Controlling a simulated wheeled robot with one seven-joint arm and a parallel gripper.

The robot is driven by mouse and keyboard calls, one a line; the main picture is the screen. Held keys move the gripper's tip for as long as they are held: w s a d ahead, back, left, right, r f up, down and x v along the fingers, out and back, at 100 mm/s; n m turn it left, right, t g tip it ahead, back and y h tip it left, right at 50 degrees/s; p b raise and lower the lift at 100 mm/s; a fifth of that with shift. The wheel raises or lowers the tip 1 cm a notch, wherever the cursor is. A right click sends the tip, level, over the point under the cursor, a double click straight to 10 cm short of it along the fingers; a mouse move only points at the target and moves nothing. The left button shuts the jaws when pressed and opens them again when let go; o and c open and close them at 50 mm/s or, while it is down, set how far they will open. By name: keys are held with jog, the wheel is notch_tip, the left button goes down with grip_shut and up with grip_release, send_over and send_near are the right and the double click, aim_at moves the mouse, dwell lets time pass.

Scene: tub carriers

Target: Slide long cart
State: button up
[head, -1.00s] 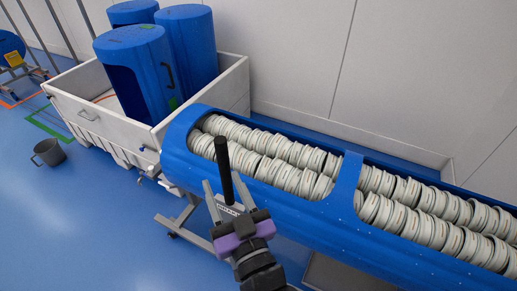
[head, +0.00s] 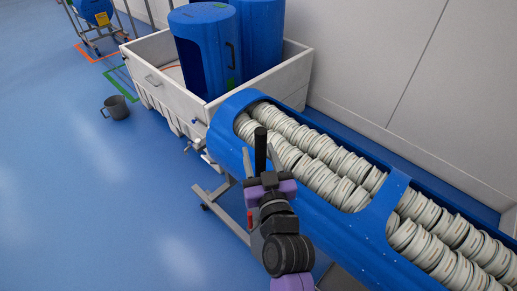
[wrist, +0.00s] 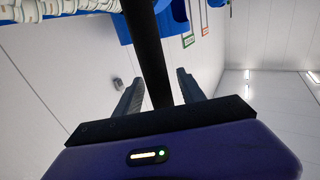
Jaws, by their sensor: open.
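The long cart (head: 330,222) is a long blue half-round shell on a grey metal frame, running from the middle to the lower right in the head view. Two rows of stacked white tubs (head: 320,160) lie in it. A black bar (head: 260,150) stands upright in front of its near side; its lower end is hidden by my gripper. My gripper (head: 260,162) is open at the cart's near side, with the bar between its fingers in the picture. The wrist view shows the bar (wrist: 148,45) running between the two grey fingers. I cannot tell whether they touch it.
A white bin (head: 180,95) holding blue drums (head: 205,50) stands close by the cart's far end. A grey bucket (head: 117,108) sits on the blue floor to the left. A pale wall (head: 400,75) runs behind.

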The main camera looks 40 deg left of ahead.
jog(key=shift+w+a, duration=0.35)
jog(key=shift+a, duration=0.15)
grip_shut()
dwell(1.2)
